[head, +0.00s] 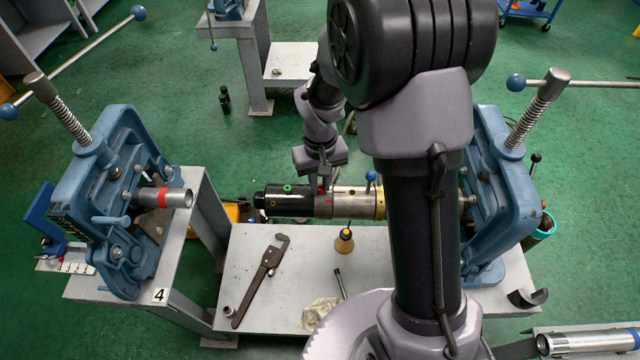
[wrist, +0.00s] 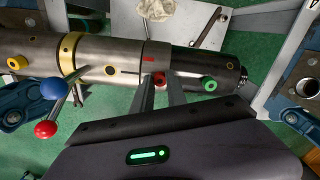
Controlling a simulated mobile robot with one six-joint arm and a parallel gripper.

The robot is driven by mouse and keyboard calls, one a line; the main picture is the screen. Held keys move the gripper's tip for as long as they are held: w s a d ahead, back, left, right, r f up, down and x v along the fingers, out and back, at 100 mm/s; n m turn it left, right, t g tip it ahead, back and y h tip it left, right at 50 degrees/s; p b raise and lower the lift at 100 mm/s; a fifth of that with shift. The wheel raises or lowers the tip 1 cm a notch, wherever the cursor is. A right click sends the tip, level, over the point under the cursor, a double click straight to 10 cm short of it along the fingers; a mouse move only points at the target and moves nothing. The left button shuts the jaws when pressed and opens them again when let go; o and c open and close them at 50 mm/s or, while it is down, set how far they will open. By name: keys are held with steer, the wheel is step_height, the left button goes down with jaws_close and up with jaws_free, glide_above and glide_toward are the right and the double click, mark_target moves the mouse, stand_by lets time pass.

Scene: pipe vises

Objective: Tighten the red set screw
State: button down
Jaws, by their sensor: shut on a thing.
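The red set screw (wrist: 159,79) sits in the side of a horizontal cylindrical pipe tool (wrist: 128,62), near a red mark. My gripper (wrist: 161,88) has its two fingers on either side of the screw head, shut on it. In the head view my gripper (head: 322,187) reaches down to the far side of the pipe tool (head: 350,205), which has a black left end and a gold ring.
A blue-knobbed lever (wrist: 54,88) and a red-knobbed one (wrist: 46,129) stick out from the tool. Blue pipe vises stand left (head: 118,195) and right (head: 500,190).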

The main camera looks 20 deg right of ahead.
steer(key=m+b, duration=0.1)
steer(key=m, duration=0.3)
steer(key=shift+w+m, duration=0.1)
steer(key=shift+m, duration=0.2)
steer(key=m+b, duration=0.2)
steer(key=m, duration=0.2)
steer(key=shift+m, duration=0.3)
steer(key=m+b, duration=0.2)
steer(key=m, duration=0.2)
steer(key=shift+r+m+b, duration=0.1)
steer(key=shift+m+b, duration=0.7)
steer(key=shift+m, duration=1.5)
steer(key=c, duration=1.3)
jaws_free()
